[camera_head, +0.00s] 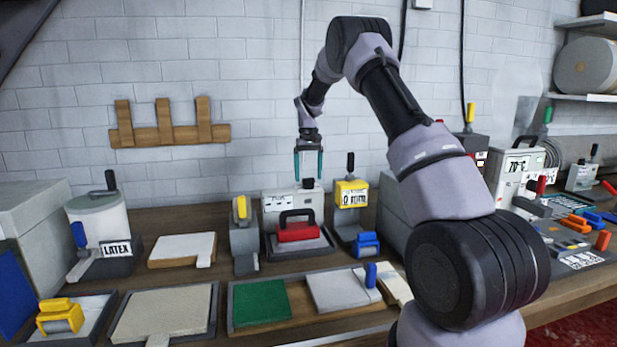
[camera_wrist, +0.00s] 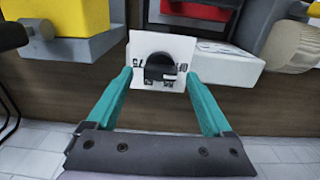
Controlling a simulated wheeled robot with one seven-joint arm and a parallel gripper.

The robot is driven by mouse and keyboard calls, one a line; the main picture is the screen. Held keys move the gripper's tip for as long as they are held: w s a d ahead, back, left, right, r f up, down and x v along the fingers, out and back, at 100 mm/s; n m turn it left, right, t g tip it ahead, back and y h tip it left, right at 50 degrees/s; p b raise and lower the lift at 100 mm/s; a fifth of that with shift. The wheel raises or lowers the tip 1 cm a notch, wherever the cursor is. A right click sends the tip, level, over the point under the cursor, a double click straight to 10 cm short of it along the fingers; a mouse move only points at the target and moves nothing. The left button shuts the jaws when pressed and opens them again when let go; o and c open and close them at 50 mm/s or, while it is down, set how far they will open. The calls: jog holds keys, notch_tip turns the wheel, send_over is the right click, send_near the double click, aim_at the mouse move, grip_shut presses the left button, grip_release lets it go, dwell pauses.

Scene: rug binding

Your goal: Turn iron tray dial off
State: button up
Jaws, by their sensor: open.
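The red iron (camera_head: 297,229) with a black handle sits in the iron tray (camera_head: 272,247) at the middle of the bench. Behind it stands a light grey unit (camera_head: 285,200) with a small black dial (camera_head: 308,184) on its top. In the wrist view the round black dial (camera_wrist: 158,68) sits on a white plate (camera_wrist: 182,46) with dark marks, partly covered by the dial. My gripper (camera_head: 308,176) points down over the dial, its teal fingers open. In the wrist view the fingertips lie on either side of the dial with gaps, and nothing is held.
A yellow-fronted unit (camera_head: 351,194) with a black lever stands close to the right of the dial. A grey unit with a yellow handle (camera_head: 241,208) stands to the left. A white LATEX pot (camera_head: 98,222) is further left. The wall is close behind.

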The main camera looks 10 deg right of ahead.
notch_tip(320, 180, up, 10)
jog(key=shift+f, duration=0.15)
dwell(0.3)
